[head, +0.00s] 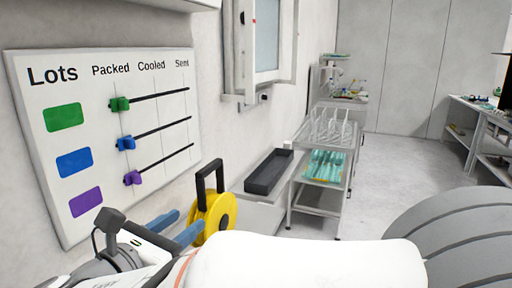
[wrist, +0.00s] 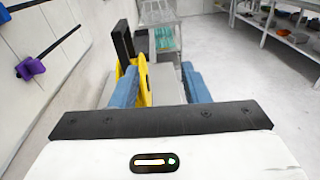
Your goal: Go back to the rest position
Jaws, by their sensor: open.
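My gripper (head: 178,228) shows at the lower left of the head view, its two blue fingers pointing toward a yellow round object (head: 214,216) with a black handle (head: 209,172). In the wrist view my gripper (wrist: 160,86) is open, with a wide gap between the fingers. The yellow object (wrist: 143,82) shows in and beyond that gap, nearer the left finger, which hides part of it. I cannot tell whether they touch. No held object is seen.
A white Lots board (head: 80,130) on the left wall carries green, blue and purple sliders. A dark tray (head: 269,171) sits on a ledge right of the yellow object. A rack cart (head: 318,199) stands behind. The floor (head: 400,165) at right is clear.

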